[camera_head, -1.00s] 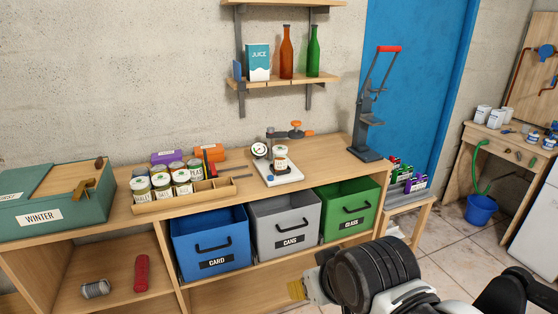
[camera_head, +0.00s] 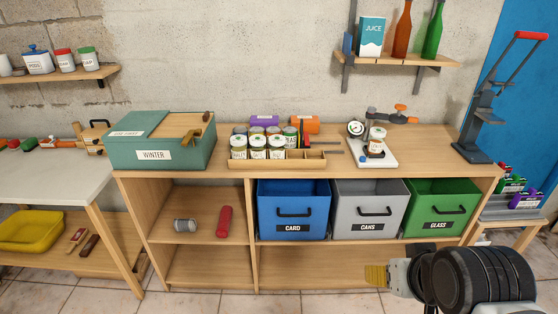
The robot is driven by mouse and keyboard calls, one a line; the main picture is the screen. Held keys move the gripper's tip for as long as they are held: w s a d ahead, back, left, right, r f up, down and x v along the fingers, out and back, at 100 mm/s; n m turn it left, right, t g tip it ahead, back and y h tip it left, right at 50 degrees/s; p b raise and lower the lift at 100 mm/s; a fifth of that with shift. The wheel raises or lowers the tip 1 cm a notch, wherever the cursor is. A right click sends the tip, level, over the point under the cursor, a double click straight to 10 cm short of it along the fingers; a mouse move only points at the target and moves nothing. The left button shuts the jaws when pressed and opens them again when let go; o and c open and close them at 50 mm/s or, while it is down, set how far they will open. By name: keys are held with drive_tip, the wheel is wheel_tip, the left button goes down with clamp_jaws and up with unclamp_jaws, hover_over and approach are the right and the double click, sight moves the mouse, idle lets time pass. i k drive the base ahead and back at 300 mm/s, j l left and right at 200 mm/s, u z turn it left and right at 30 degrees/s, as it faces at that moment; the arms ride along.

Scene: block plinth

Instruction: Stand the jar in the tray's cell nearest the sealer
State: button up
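A white-labelled jar (camera_head: 376,145) stands upright on a white base (camera_head: 374,161) with a round dial, towards the right of the wooden bench. The wooden tray (camera_head: 277,165) lies left of it; several labelled jars fill its left part, and the cells at its right end (camera_head: 312,155) look empty. A tall dark press with a red handle (camera_head: 489,105) stands at the bench's right end; I cannot tell for certain whether it is the sealer. My gripper (camera_head: 377,275) is low at the right, in front of the bench and apart from the jar. Its opening is unclear.
A green WINTER box (camera_head: 160,141) stands left of the tray. Purple (camera_head: 264,121) and orange (camera_head: 305,124) items lie behind it. Card (camera_head: 293,205), cans (camera_head: 369,207) and glass (camera_head: 440,207) bins sit below. A shelf (camera_head: 405,58) hangs above the jar.

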sight(277, 159)
drive_tip(key=i+l+z, duration=0.15)
drive_tip(key=i, duration=0.4)
drive_tip(key=i+l+z, duration=0.15)
drive_tip(key=i, duration=0.45)
drive_tip(key=i+l+z, duration=0.15)
drive_tip(key=i, duration=0.4)
